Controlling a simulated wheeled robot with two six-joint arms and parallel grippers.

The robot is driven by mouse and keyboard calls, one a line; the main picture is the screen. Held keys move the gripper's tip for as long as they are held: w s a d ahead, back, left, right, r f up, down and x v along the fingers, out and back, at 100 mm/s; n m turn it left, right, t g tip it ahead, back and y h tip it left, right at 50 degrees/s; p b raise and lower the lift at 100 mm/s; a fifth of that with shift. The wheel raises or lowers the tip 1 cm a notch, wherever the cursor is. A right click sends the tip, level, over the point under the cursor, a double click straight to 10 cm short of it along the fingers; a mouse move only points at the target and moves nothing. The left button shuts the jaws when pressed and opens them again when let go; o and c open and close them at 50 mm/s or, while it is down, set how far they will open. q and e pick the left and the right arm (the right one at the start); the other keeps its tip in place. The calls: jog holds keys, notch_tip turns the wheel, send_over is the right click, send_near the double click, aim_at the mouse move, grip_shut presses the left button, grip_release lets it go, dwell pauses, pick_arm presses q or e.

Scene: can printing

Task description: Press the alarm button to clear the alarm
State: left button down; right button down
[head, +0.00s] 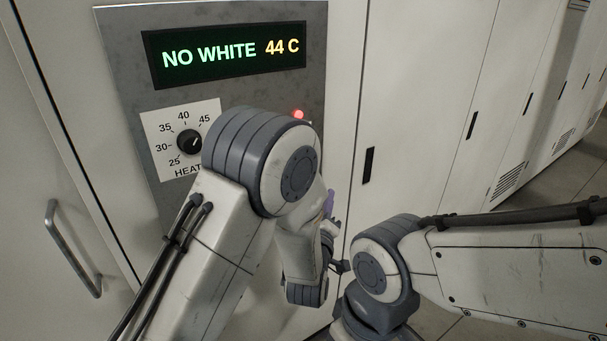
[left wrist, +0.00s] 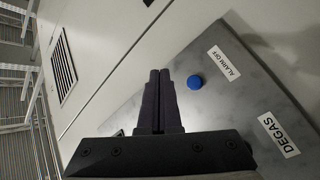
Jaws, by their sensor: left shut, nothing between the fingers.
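The blue alarm button (left wrist: 195,82) is on a grey panel in the left wrist view, beside a white "ALARM OFF" label (left wrist: 224,63). My left gripper (left wrist: 159,76) is shut and empty, its dark fingertips just left of the button in the picture. Whether they touch the panel I cannot tell. In the head view my left gripper (head: 328,204) shows only in part beside my arm, and the button is hidden behind that arm. A red lamp (head: 298,114) glows on the panel (head: 225,98). My right gripper is not in view.
A display (head: 228,54) reads "NO WHITE 44 C". A heat knob (head: 189,142) sits below it. A "DEGAS" label (left wrist: 279,135) is lower on the panel. A door handle (head: 72,248) stands out at left. White cabinets (head: 440,85) run to the right.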

pick_arm(q)
jog(key=w+a, duration=0.5)
jog(key=w, duration=0.2)
jog(key=shift+p, duration=0.45)
jog(key=shift+w+a, duration=0.1)
dwell(1.8)
jog(key=shift+w+a+b, duration=0.2)
jog(key=shift+b, duration=0.2)
